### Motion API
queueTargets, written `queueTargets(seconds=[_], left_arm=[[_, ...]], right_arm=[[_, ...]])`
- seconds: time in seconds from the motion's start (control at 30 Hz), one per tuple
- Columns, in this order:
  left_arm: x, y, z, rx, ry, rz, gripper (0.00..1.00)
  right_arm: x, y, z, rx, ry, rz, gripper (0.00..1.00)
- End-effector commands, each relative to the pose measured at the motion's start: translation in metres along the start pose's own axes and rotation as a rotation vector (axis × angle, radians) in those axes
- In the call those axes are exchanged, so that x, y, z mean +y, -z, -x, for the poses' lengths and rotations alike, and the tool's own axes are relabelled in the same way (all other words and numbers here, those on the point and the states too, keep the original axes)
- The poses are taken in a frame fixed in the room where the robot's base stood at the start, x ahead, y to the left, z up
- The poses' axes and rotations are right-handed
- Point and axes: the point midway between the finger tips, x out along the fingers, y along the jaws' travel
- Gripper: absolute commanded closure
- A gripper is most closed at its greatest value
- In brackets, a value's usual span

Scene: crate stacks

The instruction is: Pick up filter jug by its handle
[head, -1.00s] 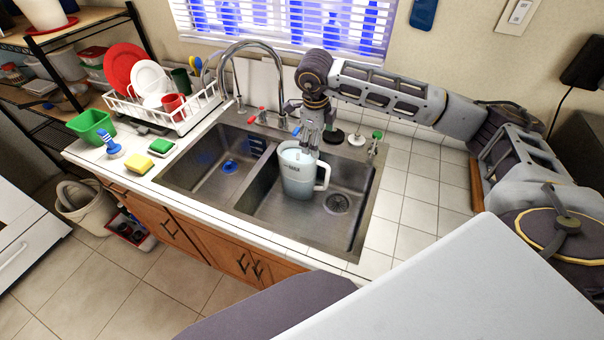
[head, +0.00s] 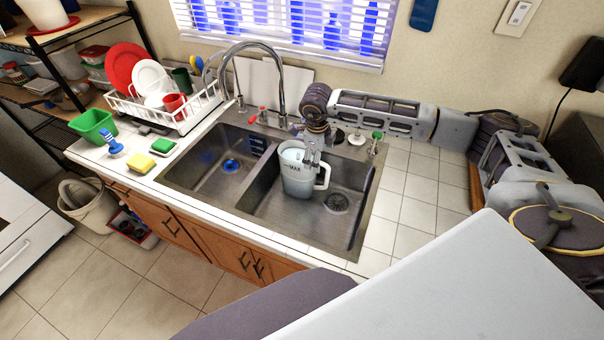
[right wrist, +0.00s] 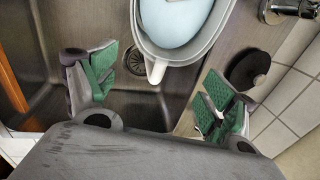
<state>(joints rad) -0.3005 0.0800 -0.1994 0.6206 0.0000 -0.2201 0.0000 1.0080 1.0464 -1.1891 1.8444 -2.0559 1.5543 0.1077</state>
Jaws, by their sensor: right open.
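The filter jug (head: 296,178) is a pale grey-white jug with MAX marked on its side. It stands upright in the right basin of the sink (head: 262,208), with its handle (head: 323,176) toward the right. My right gripper (head: 312,160) is at the jug's right side, by the handle. In the right wrist view the jug (right wrist: 170,45) is at the top, its handle (right wrist: 156,70) pointing down between the green-padded fingers of my right gripper (right wrist: 158,92). Both fingers are apart and clear of the handle. My left gripper is not in view.
The chrome faucet (head: 282,85) arches behind the jug. A divider separates the two basins. A dish rack (head: 165,115), green tub (head: 93,125), brush and sponges (head: 140,163) stand on the left counter. The right tiled counter (head: 405,205) is clear.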

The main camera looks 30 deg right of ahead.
Motion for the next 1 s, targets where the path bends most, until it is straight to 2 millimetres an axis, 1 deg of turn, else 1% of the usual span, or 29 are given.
queueTargets(seconds=[0.53, 0.77, 1.0], left_arm=[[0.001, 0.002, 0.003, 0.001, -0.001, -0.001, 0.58], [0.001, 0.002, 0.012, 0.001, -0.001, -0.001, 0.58], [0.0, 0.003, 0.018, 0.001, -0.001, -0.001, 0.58]], right_arm=[[0.0, 0.001, -0.007, 0.0, 0.0, 0.0, 0.15], [0.001, 0.005, -0.026, 0.002, -0.001, 0.0, 0.15], [0.001, 0.006, -0.05, 0.002, 0.0, 0.0, 0.15]])
